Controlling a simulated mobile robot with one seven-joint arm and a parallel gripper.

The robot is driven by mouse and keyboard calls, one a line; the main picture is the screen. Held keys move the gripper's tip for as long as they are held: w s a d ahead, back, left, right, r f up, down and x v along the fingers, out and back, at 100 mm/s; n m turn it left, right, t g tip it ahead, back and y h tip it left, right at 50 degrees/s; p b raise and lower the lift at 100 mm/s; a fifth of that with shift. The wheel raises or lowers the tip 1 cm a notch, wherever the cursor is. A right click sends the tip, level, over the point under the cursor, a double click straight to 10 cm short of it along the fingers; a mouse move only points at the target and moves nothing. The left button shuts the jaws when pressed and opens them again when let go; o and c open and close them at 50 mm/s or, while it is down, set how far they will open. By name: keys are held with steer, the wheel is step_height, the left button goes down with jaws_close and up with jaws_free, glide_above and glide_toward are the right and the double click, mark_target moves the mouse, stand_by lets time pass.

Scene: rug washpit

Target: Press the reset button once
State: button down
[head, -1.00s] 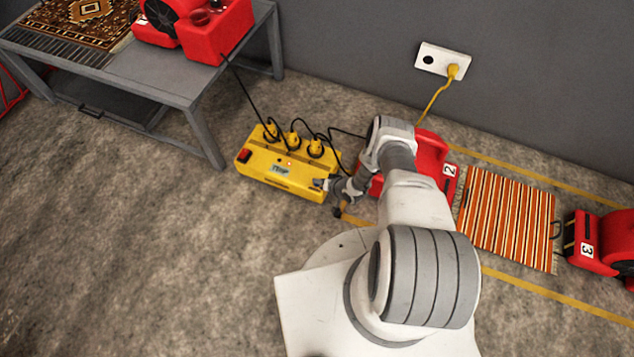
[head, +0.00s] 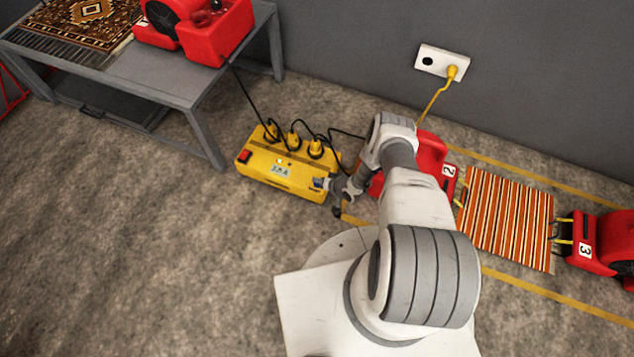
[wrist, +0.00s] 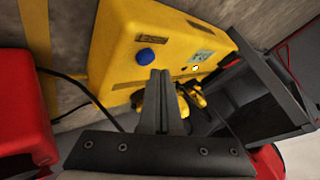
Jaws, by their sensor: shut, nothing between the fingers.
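The yellow power box (head: 262,181) sits on the floor, with a red switch (head: 244,156) at its left end and a small lit display (head: 280,170) on top. A round blue button (head: 318,183) is at its right end; it also shows in the wrist view (wrist: 146,56). Its label is too small to read, so I cannot confirm it is the reset button. My gripper (head: 330,185) is shut and empty, just right of the button. In the wrist view my fingertips (wrist: 160,72) appear just below the button, apart from it; the button's face is uncovered.
Several black cables with yellow plugs (head: 293,141) run from the box's back edge. A red blower (head: 432,153) stands close to the right, behind my arm. A grey table (head: 160,80) stands at the back left. The floor in front of the box is clear.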

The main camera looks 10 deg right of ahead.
step_height(320, 180, up, 5)
steer(key=p, duration=0.3)
stand_by(0.4)
stand_by(0.7)
